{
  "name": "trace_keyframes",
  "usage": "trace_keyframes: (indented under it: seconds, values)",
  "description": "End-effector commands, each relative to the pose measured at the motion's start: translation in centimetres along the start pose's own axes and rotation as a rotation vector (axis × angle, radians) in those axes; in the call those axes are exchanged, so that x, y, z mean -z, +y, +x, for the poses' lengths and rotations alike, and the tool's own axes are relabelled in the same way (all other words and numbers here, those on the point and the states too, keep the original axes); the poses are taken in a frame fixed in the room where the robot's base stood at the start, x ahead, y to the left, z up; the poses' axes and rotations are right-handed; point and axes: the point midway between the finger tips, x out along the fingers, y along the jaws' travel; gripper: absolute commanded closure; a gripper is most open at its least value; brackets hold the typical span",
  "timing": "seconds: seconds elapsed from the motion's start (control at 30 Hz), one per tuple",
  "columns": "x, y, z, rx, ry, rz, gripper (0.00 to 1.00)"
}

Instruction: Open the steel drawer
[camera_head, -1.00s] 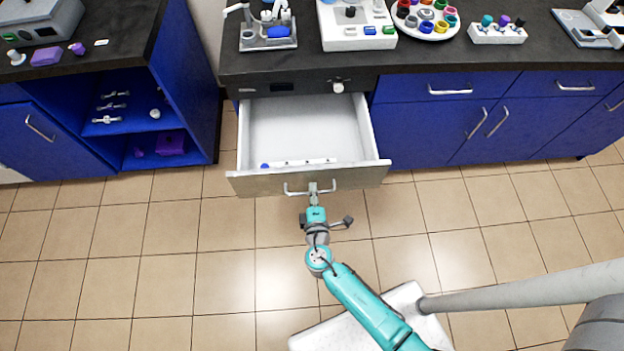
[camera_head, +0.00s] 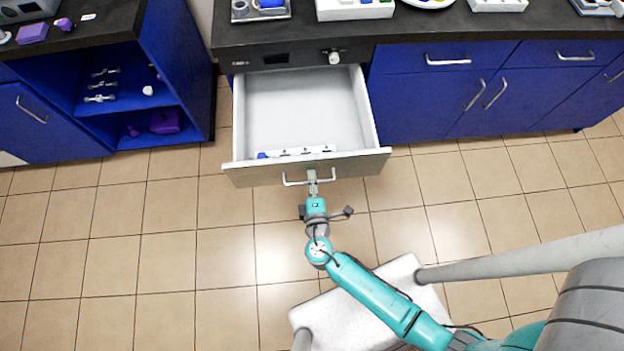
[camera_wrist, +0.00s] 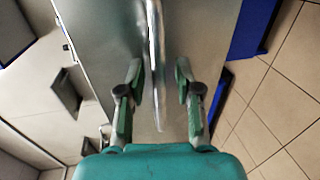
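The steel drawer (camera_head: 303,170) stands well out from the counter, its white inside showing. Its bar handle (camera_head: 296,183) is on the outer face. In the head view my gripper (camera_head: 313,180) is at the middle of this handle. In the wrist view the handle bar (camera_wrist: 154,45) runs between the two fingers of my gripper (camera_wrist: 159,70). A gap shows on each side of the bar, so the fingers look open around it. Contact at the fingertips is hard to tell.
A white strip with small items (camera_head: 305,151) and a blue object (camera_head: 262,155) lie at the drawer's front. Blue cabinets (camera_head: 420,105) stand to the right, an open blue shelf unit (camera_head: 125,95) to the left. The tiled floor (camera_head: 120,245) is clear on the left.

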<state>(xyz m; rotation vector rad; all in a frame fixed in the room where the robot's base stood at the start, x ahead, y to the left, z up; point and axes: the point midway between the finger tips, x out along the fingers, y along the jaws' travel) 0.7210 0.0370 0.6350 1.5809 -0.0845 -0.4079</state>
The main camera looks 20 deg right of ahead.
Motion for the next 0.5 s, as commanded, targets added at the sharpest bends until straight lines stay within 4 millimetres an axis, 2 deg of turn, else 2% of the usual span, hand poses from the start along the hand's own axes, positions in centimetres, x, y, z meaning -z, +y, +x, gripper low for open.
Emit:
trace_keyframes:
  seconds: [0.3, 0.5]
  values:
    - [0.0, 0.1, -0.1, -0.001, 0.000, 0.000, 0.63]
    - [0.1, 0.1, -1.7, -0.001, 0.003, 0.000, 0.63]
